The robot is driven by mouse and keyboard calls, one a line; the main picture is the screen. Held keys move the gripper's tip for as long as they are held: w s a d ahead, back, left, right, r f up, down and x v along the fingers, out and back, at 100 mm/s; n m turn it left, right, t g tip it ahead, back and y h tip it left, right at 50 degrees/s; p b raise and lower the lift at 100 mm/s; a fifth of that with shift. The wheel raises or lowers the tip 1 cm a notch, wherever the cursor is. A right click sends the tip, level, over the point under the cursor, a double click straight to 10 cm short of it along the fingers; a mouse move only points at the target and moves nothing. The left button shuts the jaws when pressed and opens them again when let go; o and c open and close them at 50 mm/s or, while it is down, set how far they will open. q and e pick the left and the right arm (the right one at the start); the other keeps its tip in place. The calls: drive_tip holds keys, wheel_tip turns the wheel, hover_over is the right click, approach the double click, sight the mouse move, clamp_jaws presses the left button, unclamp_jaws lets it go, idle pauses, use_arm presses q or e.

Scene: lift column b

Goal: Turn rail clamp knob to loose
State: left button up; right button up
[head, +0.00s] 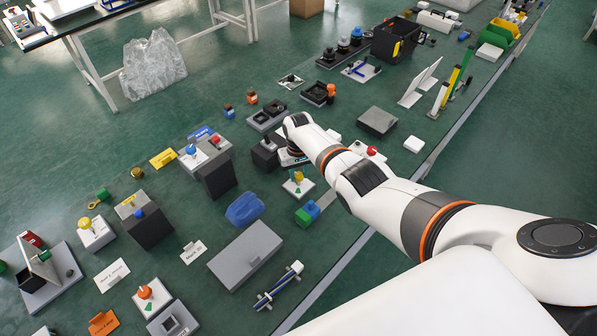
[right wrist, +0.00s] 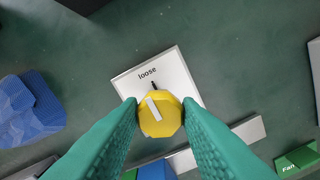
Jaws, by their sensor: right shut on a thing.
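The rail clamp knob (right wrist: 159,115) is a yellow, many-sided knob with a white pointer bar, on a white plate (right wrist: 183,78) marked "loose" beside a short black tick. The bar points up and slightly left, roughly toward the tick. My right gripper (right wrist: 160,112) is shut on the knob, a green finger on each side. In the head view a yellow knob (head: 298,176) stands on a small white plate (head: 304,188) near the end of my right arm. There my right fingers are hard to make out. My left gripper is not in view.
A blue crumpled thing (right wrist: 28,108) lies left of the plate, and a green block marked "Fan" (right wrist: 297,160) is at lower right. In the head view a grey box (head: 245,254) and a blue-green block (head: 307,213) are close by. Other fixtures crowd the green surface.

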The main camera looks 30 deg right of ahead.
sight(299, 174)
drive_tip(key=shift+w+r, duration=0.1)
idle(0.3)
drive_tip(key=o, duration=1)
drive_tip(key=shift+c, duration=0.2)
wheel_tip(299, 174, up, 5)
drive_tip(key=shift+r+p, duration=0.2)
drive_tip(key=shift+p, duration=0.7)
wheel_tip(299, 174, up, 7)
drive_tip(key=shift+f, duration=0.2)
